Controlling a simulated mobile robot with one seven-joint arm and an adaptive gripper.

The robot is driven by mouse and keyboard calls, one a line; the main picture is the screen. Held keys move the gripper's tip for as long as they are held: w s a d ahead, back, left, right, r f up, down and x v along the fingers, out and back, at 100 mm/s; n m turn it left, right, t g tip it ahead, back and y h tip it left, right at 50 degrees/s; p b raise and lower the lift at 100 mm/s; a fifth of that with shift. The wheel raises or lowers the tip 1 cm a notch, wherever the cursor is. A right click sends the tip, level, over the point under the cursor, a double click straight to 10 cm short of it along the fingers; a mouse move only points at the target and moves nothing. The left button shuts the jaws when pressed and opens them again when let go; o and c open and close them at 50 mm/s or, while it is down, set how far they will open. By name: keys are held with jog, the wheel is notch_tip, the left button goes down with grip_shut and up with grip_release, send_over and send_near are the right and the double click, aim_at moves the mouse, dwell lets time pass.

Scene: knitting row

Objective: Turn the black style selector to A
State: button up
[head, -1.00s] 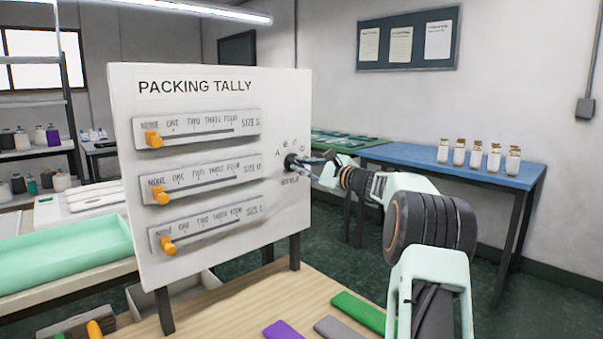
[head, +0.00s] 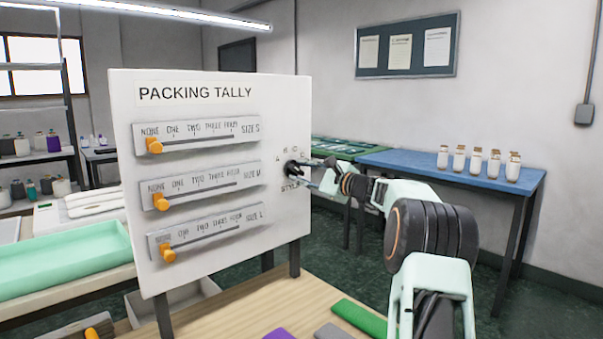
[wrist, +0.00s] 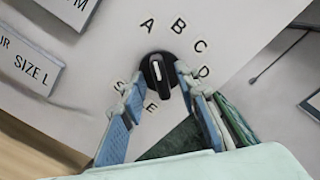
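The black style selector (wrist: 158,76) is a round knob with a raised bar and a white mark, on the white panel. In the wrist view its white mark points up and slightly left, toward the letter A (wrist: 147,25). B, C and D follow clockwise. In the head view the selector (head: 291,168) is small and partly covered by my gripper (head: 307,172). In the wrist view my gripper (wrist: 158,80) has one finger on each side of the knob, with the tips spread wider than its bar. Whether either fingertip touches the knob is unclear.
The packing tally panel (head: 215,247) carries three sliders with orange knobs (head: 154,146), left of the selector. It stands on a wooden table (head: 270,303) with coloured strips. Behind are a blue table (head: 440,162) with jars and a green tray (head: 65,262) at left.

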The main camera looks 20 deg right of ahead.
jog(key=v, duration=1.2)
jog(key=shift+w, duration=0.1)
